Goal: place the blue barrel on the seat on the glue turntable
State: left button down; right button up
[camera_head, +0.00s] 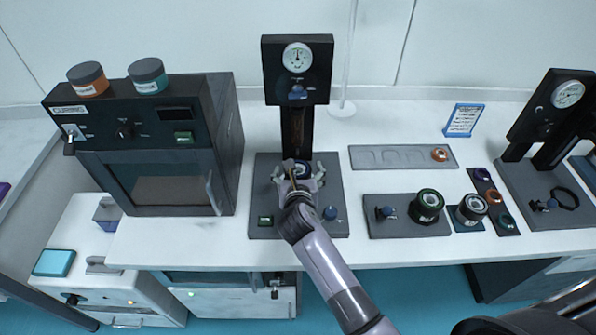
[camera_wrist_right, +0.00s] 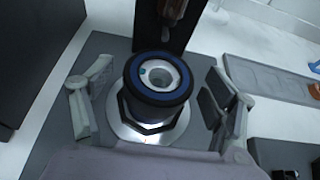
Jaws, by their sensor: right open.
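The blue barrel (camera_wrist_right: 158,82), a black cylinder with a blue ring around its open top, stands upright on a bright round seat (camera_wrist_right: 150,132) in the right wrist view. The seat is on the grey base (camera_head: 262,170) of the dial-gauge station, which looks like the glue turntable. My right gripper (camera_head: 300,179) is open, with one finger on each side of the barrel; in the right wrist view (camera_wrist_right: 155,105) gaps show between fingers and barrel. In the head view the gripper mostly hides the barrel (camera_head: 301,171). My left gripper is not in view.
The dark column (camera_head: 297,130) with a dial gauge (camera_head: 297,57) rises just behind the barrel. A black oven (camera_head: 160,150) stands to the left. To the right are a shallow grey tray (camera_head: 405,157), a plate with a green-ringed barrel (camera_head: 427,206), and another gauge station (camera_head: 550,185).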

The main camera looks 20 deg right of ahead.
jog(key=shift+r, duration=0.1)
jog(key=shift+s+a+r+p, duration=0.1)
jog(key=shift+s+r+p, duration=0.1)
jog(key=shift+p, duration=0.15)
jog(key=p+v, duration=0.4)
jog(key=v, duration=0.7)
jog(key=shift+s+p, duration=0.3)
jog(key=shift+p, duration=0.1)
jog(key=shift+a, duration=0.1)
